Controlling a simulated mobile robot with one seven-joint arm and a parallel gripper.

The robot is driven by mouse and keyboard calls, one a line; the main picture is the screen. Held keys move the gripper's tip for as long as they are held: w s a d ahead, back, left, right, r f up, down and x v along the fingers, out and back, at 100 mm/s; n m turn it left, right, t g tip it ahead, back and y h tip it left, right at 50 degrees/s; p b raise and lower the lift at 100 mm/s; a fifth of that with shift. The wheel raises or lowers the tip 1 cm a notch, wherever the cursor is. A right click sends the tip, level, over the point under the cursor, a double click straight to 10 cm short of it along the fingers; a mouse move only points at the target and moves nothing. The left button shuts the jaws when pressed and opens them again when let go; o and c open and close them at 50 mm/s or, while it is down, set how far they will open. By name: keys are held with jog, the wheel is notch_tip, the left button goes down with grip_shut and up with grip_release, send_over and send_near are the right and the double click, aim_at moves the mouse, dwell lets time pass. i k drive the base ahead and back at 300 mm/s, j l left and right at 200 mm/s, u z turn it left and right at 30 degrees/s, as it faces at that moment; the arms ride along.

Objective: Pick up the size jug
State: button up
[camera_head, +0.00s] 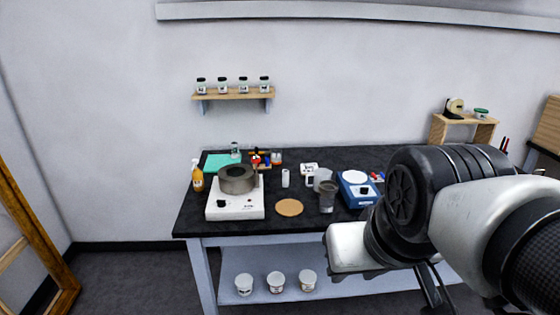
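A dark grey jug-like vessel (327,198) stands upright on the black-topped bench (300,232), right of a round cork mat (289,207). It may be the size jug, but no label is readable. A paler translucent container (322,177) stands just behind it. My arm fills the right side of the view, in front of the bench. Dark finger-like parts of my gripper (430,287) show below the arm, apart from the vessel. The arm hides most of the gripper, so its opening is unclear.
A white hot plate with a grey pot (237,180) stands left of the mat, beside an amber bottle (197,176). A blue-and-white device (356,189) stands close right of the vessel. Several tubs sit on the lower shelf (335,289). A wall shelf (233,94) holds small jars.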

aim_at(320, 174)
jog(key=i+j, duration=0.1)
jog(key=i, duration=0.75)
jog(key=i+j, duration=0.1)
jog(key=i, duration=0.75)
